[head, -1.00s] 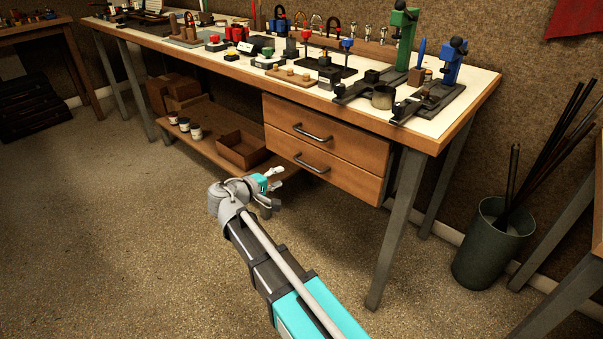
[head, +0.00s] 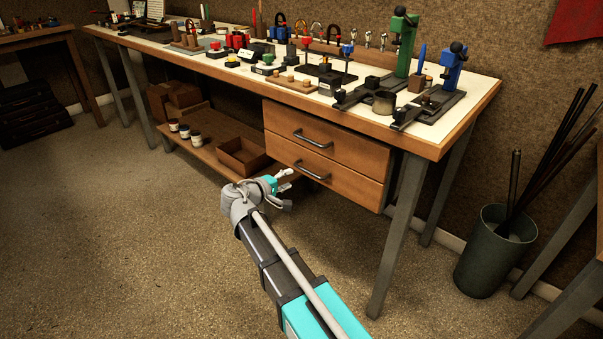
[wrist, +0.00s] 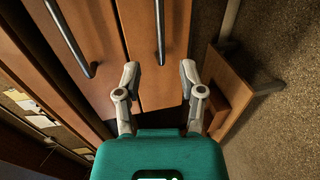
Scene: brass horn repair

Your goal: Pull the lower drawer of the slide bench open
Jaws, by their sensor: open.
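The slide bench (head: 440,140) has two wooden drawers under its right part, both shut. The lower drawer (head: 350,187) has a dark bar handle (head: 312,170); the upper drawer (head: 355,148) has a similar one. My gripper (head: 288,188) is open and empty, to the lower left of the lower handle in the head view. In the wrist view, its fingers (wrist: 160,76) stand apart, with the lower drawer's handle (wrist: 160,30) lined up between them and ahead of the tips. The gripper appears apart from the handle. The upper handle (wrist: 67,37) lies to the left there.
A low shelf (head: 200,158) left of the drawers holds an open box (head: 243,156) and several small jars. A bench leg (head: 398,240) stands right of the drawers, and a green bin (head: 485,255) farther right. Floor in front is clear.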

